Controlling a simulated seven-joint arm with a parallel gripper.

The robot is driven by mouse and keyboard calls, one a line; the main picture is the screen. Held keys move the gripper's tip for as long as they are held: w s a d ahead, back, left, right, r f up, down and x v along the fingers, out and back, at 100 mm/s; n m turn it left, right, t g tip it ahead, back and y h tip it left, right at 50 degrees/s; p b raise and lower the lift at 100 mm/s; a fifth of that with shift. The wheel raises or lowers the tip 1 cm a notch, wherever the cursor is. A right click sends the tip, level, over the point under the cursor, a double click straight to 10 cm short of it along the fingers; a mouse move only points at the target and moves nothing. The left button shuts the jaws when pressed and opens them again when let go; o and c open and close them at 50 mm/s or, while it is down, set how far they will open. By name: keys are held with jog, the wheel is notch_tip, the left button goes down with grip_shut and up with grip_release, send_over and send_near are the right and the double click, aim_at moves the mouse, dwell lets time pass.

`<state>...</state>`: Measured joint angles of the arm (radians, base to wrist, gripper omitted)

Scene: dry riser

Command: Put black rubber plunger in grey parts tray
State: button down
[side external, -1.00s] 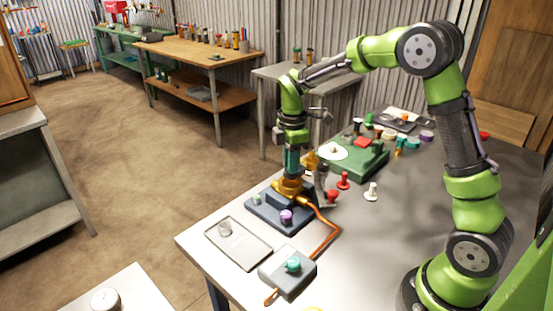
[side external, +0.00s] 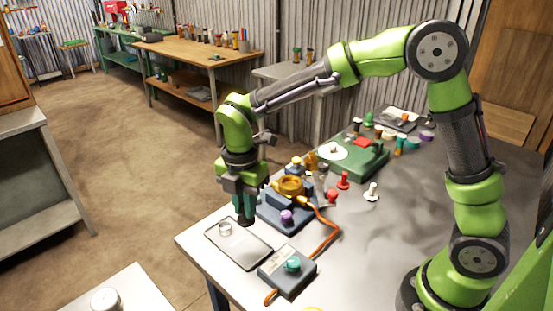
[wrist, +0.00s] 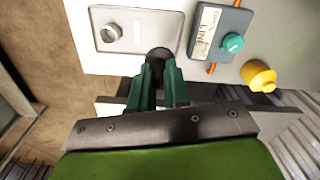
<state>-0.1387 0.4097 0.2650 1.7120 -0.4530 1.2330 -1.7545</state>
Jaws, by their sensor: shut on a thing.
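My gripper (side external: 244,205) is shut on the black rubber plunger (side external: 246,220) and holds it over the right part of the grey parts tray (side external: 249,251). In the wrist view the plunger (wrist: 158,56) shows as a dark round end between the green fingertips (wrist: 158,72). The tray (wrist: 115,16) lies flat there, with the plunger over its near right edge. A small clear and metal cup (side external: 225,229) stands in the tray. I cannot tell whether the plunger touches the tray.
A grey box with a teal knob (side external: 292,265) sits right of the tray. Behind is a blue base with a brass ring (side external: 290,187) and a purple knob (side external: 286,216). An orange hose (side external: 325,236) links them. A yellow knob (wrist: 258,75) is near the box.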

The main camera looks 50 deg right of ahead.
notch_tip(320, 180, down, 10)
jog(key=shift+w+r, duration=0.1)
dwell(0.4)
jog(key=shift+d+f, duration=0.1)
jog(key=shift+f, duration=0.1)
jog(key=c, duration=1.1)
grip_release()
jog(key=shift+r, duration=0.15)
